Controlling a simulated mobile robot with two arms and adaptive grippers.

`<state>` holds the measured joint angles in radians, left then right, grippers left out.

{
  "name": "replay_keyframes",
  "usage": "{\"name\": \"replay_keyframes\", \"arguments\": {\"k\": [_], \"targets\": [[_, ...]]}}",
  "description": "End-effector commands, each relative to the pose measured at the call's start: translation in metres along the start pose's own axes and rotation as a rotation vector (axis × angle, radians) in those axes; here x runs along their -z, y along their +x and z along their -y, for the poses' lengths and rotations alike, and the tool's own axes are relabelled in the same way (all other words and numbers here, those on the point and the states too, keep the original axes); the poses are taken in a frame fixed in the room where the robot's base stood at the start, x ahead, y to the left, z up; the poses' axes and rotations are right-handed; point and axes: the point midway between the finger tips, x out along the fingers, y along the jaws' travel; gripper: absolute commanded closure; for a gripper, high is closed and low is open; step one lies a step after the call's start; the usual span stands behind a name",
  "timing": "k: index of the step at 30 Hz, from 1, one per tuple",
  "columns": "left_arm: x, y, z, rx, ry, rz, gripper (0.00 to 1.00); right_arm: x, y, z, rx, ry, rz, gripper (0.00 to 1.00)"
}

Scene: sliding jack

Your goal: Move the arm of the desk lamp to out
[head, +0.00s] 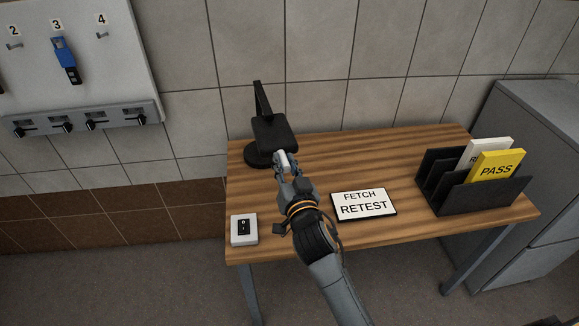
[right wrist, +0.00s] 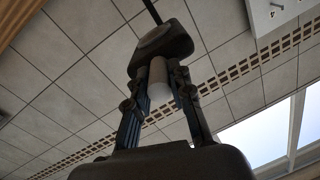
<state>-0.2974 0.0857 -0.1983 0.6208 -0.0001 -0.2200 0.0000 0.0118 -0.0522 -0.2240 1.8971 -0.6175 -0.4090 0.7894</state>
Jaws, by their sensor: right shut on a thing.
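The black desk lamp (head: 273,134) stands at the back left of the wooden table. Its thin post (head: 262,98) rises behind the square head, and its round base (head: 258,158) is partly hidden by the head. A short pale handle (head: 281,156) sticks out from the head toward me. My right gripper (head: 286,165) is shut on this handle. In the right wrist view the pale handle (right wrist: 158,77) lies between the two fingers, with the dark lamp head (right wrist: 168,40) just beyond. My left gripper is not in view.
The table (head: 400,160) carries a switch box (head: 244,230) at front left, a "FETCH RETEST" sign (head: 364,204) and a black rack (head: 470,195) with cards at right. A grey cabinet (head: 540,130) stands at right. A board with hooks (head: 80,60) hangs on the left wall.

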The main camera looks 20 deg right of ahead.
Motion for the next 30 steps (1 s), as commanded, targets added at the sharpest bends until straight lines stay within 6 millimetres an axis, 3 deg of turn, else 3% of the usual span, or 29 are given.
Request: {"name": "replay_keyframes", "arguments": {"k": [11, 12, 15, 25, 30], "targets": [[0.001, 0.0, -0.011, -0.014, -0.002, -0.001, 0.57, 0.002, 0.001, 0.0, 0.0, 0.002, -0.004, 1.0], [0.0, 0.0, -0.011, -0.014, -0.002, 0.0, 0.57, 0.002, 0.001, 0.0, 0.0, 0.002, -0.004, 0.75], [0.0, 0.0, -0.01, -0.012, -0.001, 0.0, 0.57, 0.002, 0.001, 0.0, 0.0, 0.001, -0.004, 0.56], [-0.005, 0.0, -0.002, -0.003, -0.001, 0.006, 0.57, 0.001, -0.001, 0.0, 0.0, 0.001, -0.002, 0.56], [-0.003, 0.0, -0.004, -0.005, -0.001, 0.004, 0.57, 0.0, -0.018, 0.0, 0.0, 0.002, -0.001, 0.56]]}}
